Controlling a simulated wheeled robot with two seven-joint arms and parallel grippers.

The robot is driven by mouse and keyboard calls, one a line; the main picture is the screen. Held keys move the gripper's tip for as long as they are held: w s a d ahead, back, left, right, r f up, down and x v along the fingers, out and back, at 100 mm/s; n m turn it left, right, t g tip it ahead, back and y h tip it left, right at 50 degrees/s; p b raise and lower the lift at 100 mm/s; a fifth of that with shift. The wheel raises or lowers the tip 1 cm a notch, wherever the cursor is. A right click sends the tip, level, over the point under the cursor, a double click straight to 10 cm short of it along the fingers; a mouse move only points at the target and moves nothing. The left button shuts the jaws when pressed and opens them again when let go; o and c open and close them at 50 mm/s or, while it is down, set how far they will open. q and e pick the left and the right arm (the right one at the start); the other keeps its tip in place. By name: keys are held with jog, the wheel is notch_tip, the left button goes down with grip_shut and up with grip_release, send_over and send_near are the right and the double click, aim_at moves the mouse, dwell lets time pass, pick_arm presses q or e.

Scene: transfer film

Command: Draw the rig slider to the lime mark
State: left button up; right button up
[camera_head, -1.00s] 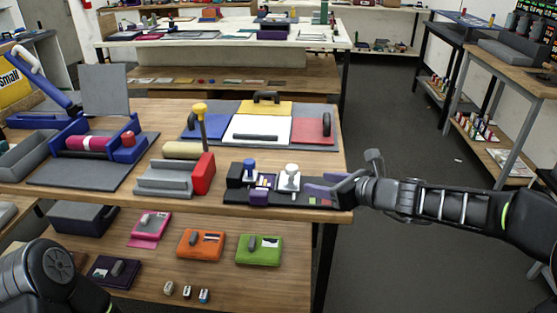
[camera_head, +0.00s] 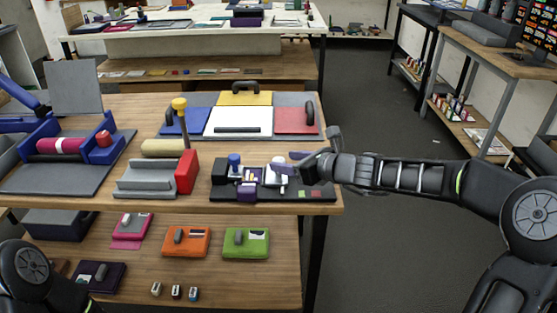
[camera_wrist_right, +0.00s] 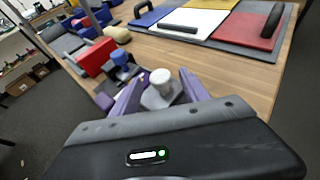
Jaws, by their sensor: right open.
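The rig (camera_head: 228,192) is a dark base near the table's right front edge. Its slider (camera_head: 278,180) is a pale block with a white round knob, which also shows in the wrist view (camera_wrist_right: 161,78). The lime mark (camera_head: 302,194) is a small green square on the base, right of the slider. My right gripper (camera_head: 294,158) is open at the knob, reaching in from the right. In the wrist view its purple fingers (camera_wrist_right: 160,95) stand apart on either side of the knob; I cannot tell whether they touch it. My left gripper is out of view.
A blue knob (camera_head: 234,161) and a purple block (camera_head: 247,191) are left of the slider. A red-ended grey holder (camera_head: 187,172) stands further left. Coloured panels (camera_head: 240,122) lie behind.

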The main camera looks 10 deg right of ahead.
aim_at(280, 160)
jog(key=shift+x, duration=1.95)
grip_shut()
jog(key=shift+d, duration=0.1)
